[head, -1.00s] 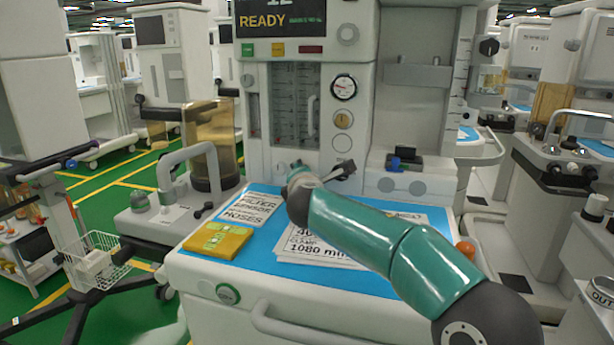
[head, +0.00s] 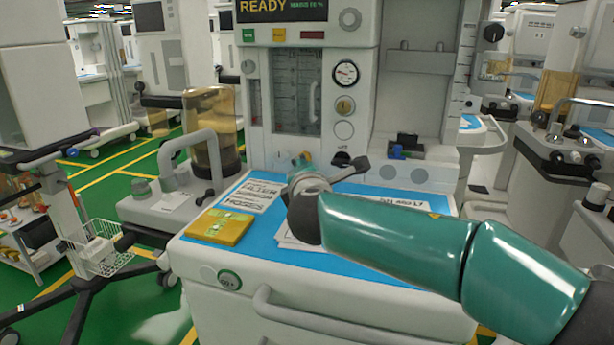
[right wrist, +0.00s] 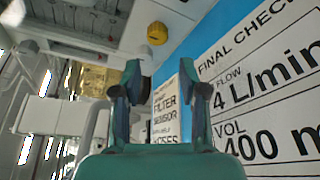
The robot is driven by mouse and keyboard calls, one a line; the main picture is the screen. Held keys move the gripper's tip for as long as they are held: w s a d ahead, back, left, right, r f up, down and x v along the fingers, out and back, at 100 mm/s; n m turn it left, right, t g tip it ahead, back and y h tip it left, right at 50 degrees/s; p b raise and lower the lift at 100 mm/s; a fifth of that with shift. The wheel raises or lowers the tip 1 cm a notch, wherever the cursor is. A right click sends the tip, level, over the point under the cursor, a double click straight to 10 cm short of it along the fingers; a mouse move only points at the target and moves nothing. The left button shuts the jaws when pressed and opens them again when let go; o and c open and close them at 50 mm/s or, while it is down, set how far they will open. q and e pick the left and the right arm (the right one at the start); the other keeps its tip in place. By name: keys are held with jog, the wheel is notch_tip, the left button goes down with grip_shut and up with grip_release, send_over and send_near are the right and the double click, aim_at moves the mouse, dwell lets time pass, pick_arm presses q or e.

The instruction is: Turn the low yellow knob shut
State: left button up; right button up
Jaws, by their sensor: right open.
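In the right wrist view a ribbed yellow knob (right wrist: 157,33) sticks out of the white machine face, beyond the fingertips and near the middle of the gap. My right gripper (right wrist: 160,78) is open and empty, with its two fingers apart and not touching the knob. In the head view my right arm comes in from the right and its wrist covers part of the worktop; the gripper is mostly hidden behind it. A round yellowish knob (head: 345,105) shows on the panel below the gauge. I cannot tell whether it is the same knob. My left gripper is not in view.
The blue worktop (head: 268,238) bears printed cards (head: 251,197) and a yellow packet (head: 218,229). A black knob (head: 341,158) sits low on the panel. An amber canister (head: 210,130) and a white curved pipe (head: 187,143) stand to the left.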

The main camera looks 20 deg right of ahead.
jog(key=shift+v, duration=1.15)
